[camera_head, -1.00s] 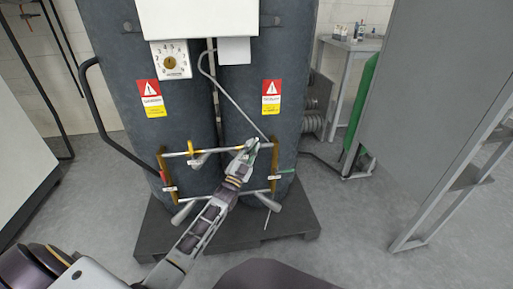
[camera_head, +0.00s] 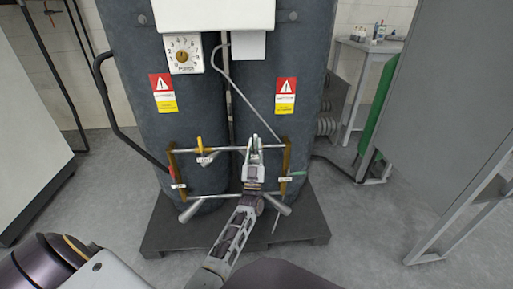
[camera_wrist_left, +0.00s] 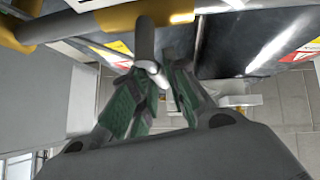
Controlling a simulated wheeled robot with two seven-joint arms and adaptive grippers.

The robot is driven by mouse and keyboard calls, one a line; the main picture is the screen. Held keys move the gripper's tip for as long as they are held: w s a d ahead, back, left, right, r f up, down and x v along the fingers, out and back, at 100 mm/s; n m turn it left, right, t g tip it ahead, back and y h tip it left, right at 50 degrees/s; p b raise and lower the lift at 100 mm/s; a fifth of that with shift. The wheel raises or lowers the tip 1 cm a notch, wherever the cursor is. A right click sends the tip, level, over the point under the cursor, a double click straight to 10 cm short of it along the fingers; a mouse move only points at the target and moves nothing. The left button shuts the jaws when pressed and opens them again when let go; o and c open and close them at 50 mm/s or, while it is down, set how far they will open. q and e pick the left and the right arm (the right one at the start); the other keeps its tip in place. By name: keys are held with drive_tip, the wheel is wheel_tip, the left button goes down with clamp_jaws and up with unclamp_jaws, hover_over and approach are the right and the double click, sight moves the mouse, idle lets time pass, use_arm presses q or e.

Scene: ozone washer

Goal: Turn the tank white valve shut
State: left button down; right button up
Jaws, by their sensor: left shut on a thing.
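The white valve (camera_wrist_left: 147,42) shows in the left wrist view as a pale lever hanging from the pipework. My left gripper (camera_wrist_left: 160,76) has its green-padded fingers on either side of the lever's lower end and is shut on it. In the head view my left gripper (camera_head: 255,143) is at the upper pipe, between the two dark tanks. There the gripper hides most of the white valve, so its exact angle is unclear. My right gripper is not in view.
A yellow valve (camera_head: 199,146) is left of my gripper on the same pipe. A red handle (camera_head: 163,170) and a green handle (camera_head: 297,174) flank the pipe frame. Slanted grey pipe ends (camera_head: 190,213) jut out low. A grey panel (camera_head: 450,100) stands at right.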

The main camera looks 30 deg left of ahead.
use_arm(q)
drive_tip(key=shift+f, duration=0.1)
drive_tip(key=c, duration=1.5)
unclamp_jaws()
drive_tip(key=shift+c, duration=0.2)
drive_tip(key=shift+o, duration=0.8)
drive_tip(key=v, duration=1.2)
drive_tip(key=shift+w+d, duration=0.1)
drive_tip(key=shift+w, duration=0.05)
